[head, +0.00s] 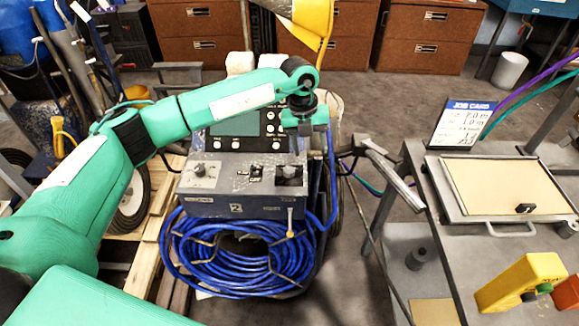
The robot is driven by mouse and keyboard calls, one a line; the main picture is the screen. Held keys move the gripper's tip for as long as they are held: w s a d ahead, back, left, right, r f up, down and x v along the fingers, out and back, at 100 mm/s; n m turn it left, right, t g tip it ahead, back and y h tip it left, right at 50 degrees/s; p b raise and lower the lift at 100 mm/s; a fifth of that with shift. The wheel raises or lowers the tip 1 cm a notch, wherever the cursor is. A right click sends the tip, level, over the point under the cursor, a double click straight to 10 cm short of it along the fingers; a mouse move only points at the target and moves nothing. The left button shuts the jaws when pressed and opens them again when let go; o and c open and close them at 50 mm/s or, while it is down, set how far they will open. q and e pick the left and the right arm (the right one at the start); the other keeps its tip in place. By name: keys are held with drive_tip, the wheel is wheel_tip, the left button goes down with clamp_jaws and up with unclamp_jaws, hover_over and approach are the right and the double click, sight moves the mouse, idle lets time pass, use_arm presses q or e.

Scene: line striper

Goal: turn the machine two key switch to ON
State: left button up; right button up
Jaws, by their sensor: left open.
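Machine two (228,207) stands in the middle of the head view, with a "2" on its dark front face. Its ledge carries a pale plate with a small round switch (200,170) at the left, small dark controls (256,173) in the middle and a dark square control (290,172) at the right. I cannot tell for sure which is the key switch, nor its position. My left gripper (297,147) points down above the right part of the ledge, open and empty, apart from the controls as far as I can see. My right gripper is out of view.
A coil of blue hose (238,285) hangs on the machine's front. A display panel (238,125) rises behind the ledge, partly behind my left arm. A grey bench (405,200) with a job card (465,122) and a yellow box (520,283) stands at the right.

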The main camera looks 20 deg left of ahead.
use_arm(q)
wheel_tip(320, 180, up, 2)
drive_tip(key=y, duration=0.2)
hover_over(289, 169)
drive_tip(key=d, duration=0.1)
drive_tip(key=n, duration=0.1)
drive_tip(key=shift+y, duration=0.3)
drive_tip(key=f, duration=0.4)
drive_tip(key=f+p, duration=0.1)
drive_tip(key=f, duration=0.3)
drive_tip(key=f+p, duration=0.1)
drive_tip(key=f, duration=0.3)
drive_tip(key=shift+a+f, duration=0.2)
drive_tip(key=shift+a, duration=0.2)
drive_tip(key=shift+f, duration=0.6)
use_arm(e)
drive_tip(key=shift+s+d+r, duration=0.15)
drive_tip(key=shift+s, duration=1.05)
use_arm(q)
drive_tip(key=c, duration=1)
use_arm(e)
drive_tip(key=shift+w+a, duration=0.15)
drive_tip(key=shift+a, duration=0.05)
